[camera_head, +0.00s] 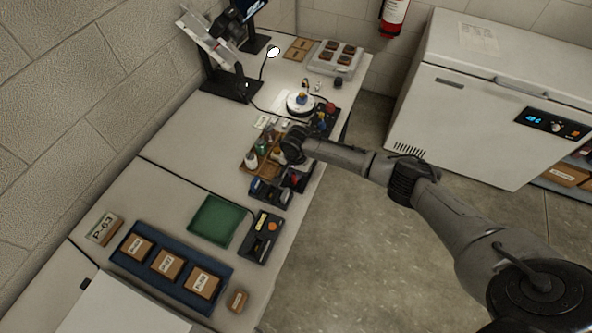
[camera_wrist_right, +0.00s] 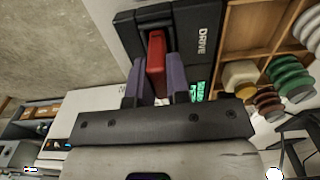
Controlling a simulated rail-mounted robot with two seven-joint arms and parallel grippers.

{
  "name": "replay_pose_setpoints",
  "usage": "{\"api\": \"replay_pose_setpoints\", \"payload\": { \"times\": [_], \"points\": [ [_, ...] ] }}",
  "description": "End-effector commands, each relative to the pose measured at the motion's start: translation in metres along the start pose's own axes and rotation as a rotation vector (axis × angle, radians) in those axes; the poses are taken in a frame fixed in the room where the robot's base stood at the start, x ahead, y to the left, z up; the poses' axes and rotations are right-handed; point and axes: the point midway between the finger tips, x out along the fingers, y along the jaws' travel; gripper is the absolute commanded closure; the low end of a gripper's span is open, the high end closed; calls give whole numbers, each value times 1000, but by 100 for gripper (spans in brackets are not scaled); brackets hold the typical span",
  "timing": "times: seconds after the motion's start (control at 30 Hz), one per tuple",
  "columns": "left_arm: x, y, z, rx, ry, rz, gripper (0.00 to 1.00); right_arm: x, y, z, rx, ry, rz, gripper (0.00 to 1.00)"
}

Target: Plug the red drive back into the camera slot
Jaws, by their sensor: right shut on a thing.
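The red drive (camera_wrist_right: 156,52) is between the two purple-grey fingers of my right gripper (camera_wrist_right: 155,66) in the right wrist view. The gripper is shut on it. The drive's far end meets a black housing (camera_wrist_right: 190,48) labelled DRIVE; I cannot tell how deep it sits in a slot. In the head view my right gripper (camera_head: 296,168) points down at the black devices on the table's near edge, and the arm hides part of them. A small red patch (camera_head: 295,181) shows there. My left gripper is in neither view.
A wooden tray (camera_wrist_right: 240,45) with bottles and spools is right beside the housing. A round white stand (camera_head: 300,103) is behind. A white freezer (camera_head: 475,120) stands across the aisle.

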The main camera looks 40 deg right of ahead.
Motion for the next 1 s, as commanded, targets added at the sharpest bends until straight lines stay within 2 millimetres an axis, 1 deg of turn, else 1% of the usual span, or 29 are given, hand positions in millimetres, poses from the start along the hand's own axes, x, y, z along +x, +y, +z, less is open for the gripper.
{"api": "replay_pose_setpoints", "payload": {
  "times": [0.57,1.0],
  "points": [
    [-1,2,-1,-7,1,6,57,1,0,0,-1,0,-1,100],
    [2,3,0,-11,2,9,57,9,-1,0,-1,0,-2,100]
  ]
}}
